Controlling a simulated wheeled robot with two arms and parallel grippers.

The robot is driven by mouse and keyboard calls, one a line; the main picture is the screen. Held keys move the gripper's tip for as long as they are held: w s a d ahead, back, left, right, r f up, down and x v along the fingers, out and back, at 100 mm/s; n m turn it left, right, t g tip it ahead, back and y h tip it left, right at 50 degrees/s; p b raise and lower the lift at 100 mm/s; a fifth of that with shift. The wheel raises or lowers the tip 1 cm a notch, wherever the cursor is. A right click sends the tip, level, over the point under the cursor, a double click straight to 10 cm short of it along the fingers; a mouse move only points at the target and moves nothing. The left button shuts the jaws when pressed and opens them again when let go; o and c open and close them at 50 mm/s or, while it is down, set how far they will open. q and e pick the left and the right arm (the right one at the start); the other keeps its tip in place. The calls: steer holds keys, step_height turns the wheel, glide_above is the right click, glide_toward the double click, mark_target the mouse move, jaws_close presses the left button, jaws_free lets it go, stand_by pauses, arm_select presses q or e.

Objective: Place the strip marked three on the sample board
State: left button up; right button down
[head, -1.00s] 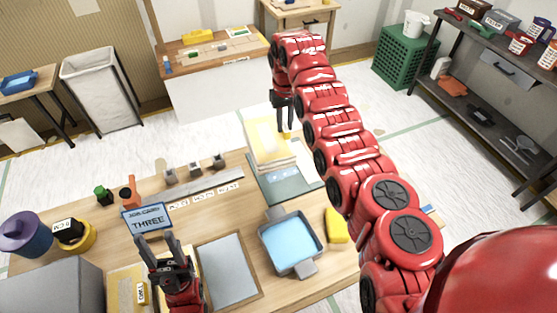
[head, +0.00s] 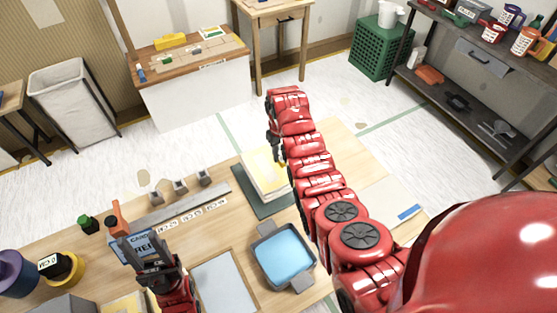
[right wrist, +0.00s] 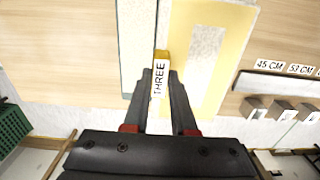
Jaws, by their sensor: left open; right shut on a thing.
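In the right wrist view, a narrow yellow tab marked THREE (right wrist: 159,78) sits between the fingertips of my right gripper (right wrist: 161,85), which is shut on it. A yellow sheet with a pale textured panel (right wrist: 205,55) lies beside the tab. In the head view my right gripper (head: 275,152) is at the yellow-edged stack (head: 264,176) on a green mat. My left gripper (head: 157,255) is open and empty, in front of the blue job card (head: 130,244), partly hiding its text. A grey framed board (head: 222,282) lies on the table; I cannot tell whether it is the sample board.
A blue tray (head: 284,256) stands right of the grey board. A metal rail (head: 182,207) with small blocks and centimetre labels runs along the table's left rear. A black-and-yellow tape (head: 60,266) is at far left. A white sheet (head: 395,207) lies at the right.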

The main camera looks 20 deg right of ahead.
steer(key=shift+s+f, duration=0.1)
steer(key=shift+f, duration=0.4)
steer(key=shift+f+p, duration=0.35)
steer(key=shift+f, duration=1.15)
steer(key=c, duration=0.7)
jaws_free()
steer(key=shift+f, duration=0.1)
steer(key=shift+c, duration=0.2)
